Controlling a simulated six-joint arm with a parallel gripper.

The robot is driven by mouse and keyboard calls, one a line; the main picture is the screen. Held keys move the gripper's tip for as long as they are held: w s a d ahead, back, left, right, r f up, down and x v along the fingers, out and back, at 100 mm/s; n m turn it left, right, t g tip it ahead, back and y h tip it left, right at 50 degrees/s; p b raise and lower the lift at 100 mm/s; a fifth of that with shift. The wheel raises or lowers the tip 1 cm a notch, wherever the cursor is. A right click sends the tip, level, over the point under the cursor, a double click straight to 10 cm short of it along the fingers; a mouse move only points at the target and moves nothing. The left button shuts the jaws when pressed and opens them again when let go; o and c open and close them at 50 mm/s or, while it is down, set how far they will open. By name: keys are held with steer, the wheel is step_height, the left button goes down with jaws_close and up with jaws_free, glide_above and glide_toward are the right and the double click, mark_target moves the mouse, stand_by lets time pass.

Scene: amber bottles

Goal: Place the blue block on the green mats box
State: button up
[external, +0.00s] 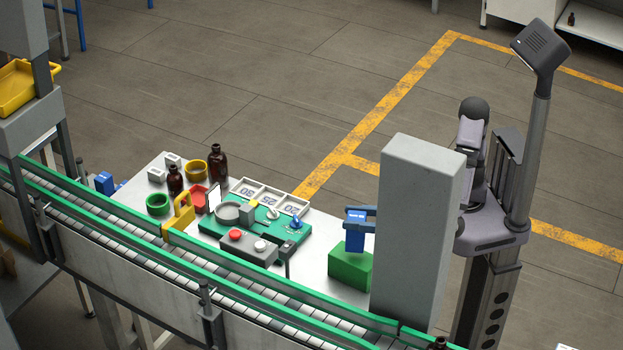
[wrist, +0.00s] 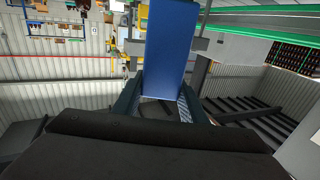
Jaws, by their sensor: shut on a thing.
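The blue block (external: 355,237) is upright in the external view, directly over the green box (external: 349,270). Its lower end overlaps the box's top face in the picture; I cannot tell whether they touch. My gripper (external: 361,213) is shut on the upper part of the block, and the grey pillar hides most of the arm. In the wrist view, the blue block (wrist: 166,45) stands out between the two fingers of my gripper (wrist: 163,92). The green box is not clear in the wrist view.
A tall grey pillar (external: 415,235) stands just right of the green box. Left of it on the white table are a green fixture plate (external: 210,228), a button box (external: 248,247) and amber bottles (external: 218,163). A conveyor (external: 180,258) runs along the front.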

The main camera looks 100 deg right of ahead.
steer(key=shift+f, duration=1.45)
steer(key=shift+f, duration=0.15)
steer(key=o, duration=1.2)
steer(key=shift+r, duration=0.2)
steer(key=b+v, duration=0.2)
steer(key=v, duration=1)
steer(key=shift+f+b, duration=0.1)
steer(key=shift+b, duration=0.3)
